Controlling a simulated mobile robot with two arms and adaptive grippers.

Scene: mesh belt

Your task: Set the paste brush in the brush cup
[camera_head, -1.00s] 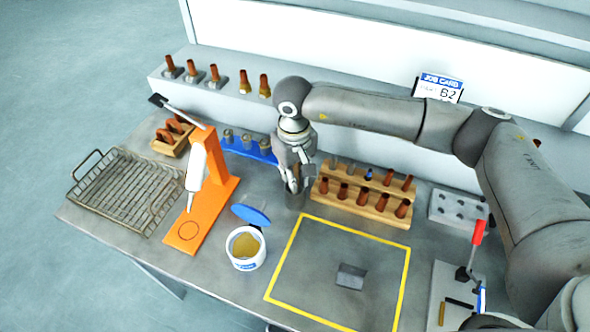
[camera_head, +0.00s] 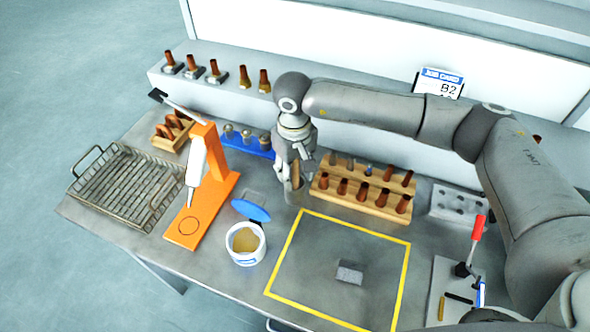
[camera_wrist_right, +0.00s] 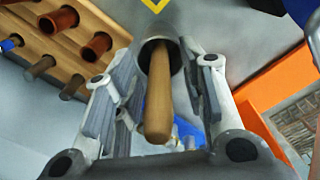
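The paste brush shows as a wooden handle (camera_wrist_right: 157,95) in the right wrist view. It stands in the dark mouth of a grey brush cup (camera_wrist_right: 172,18), tilted slightly; its bristle end is hidden inside. In the head view the cup (camera_head: 296,197) stands on the bench left of the wooden rack, with the handle (camera_head: 295,174) rising from it. My right gripper (camera_head: 291,177) is directly over the cup. In the right wrist view its fingers (camera_wrist_right: 160,95) are spread on both sides of the handle, with a gap on each side. My left gripper is not in view.
A wooden rack (camera_head: 345,203) of copper pieces is close right of the cup. A blue rack (camera_head: 250,148) and orange stand (camera_head: 212,195) are left. An open paste tub (camera_head: 245,258) with its blue lid (camera_head: 251,210) is in front. The yellow-outlined area (camera_head: 330,240) is mostly clear.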

